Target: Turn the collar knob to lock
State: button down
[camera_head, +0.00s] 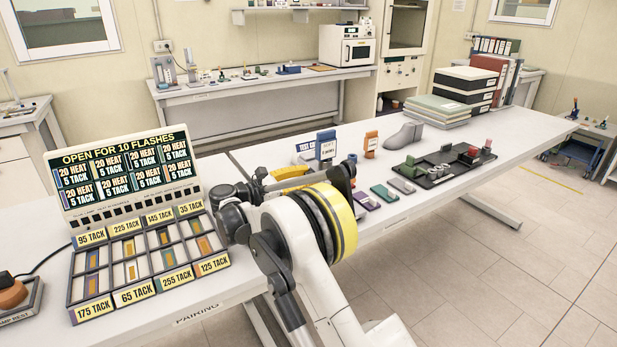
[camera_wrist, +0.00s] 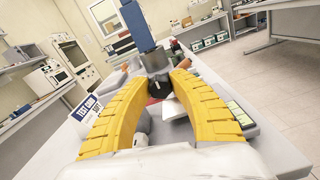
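A dark round knob (camera_wrist: 159,86) with a pale mark on its face sits below an upright blue block (camera_wrist: 138,25) in the wrist view. I take it for the collar knob. My gripper (camera_wrist: 160,80) has its two yellow, ridged fingers on either side of it, with the tips closed in against its sides. In the head view the blue block (camera_head: 326,145) stands on the bench, and my arm hides the knob and most of my gripper. A sign starting with "TEST" (camera_head: 305,146) stands beside the block.
An orange block (camera_head: 371,141) and a grey shoe form (camera_head: 405,135) stand to the right. A black tray (camera_head: 430,178) holds small parts. Coloured pieces lie along the front edge. A compartment tray (camera_head: 112,285) with TACK labels and a display board (camera_head: 62,205) are at left.

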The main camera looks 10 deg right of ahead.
jog(key=shift+m, duration=0.6)
jog(key=m+p, duration=0.1)
jog(key=m, duration=0.2)
jog(key=shift+m, duration=0.4)
jog(key=m, duration=0.4)
jog(key=shift+m, duration=0.3)
jog(key=m, duration=0.4)
jog(key=shift+f+p, duration=0.1)
jog(key=shift+p, duration=0.3)
jog(key=shift+m, duration=2.2)
jog(key=shift+s, duration=0.1)
jog(key=shift+f, duration=0.1)
jog(key=c, duration=1.1)
grip_release()
jog(key=shift+c, duration=0.2)
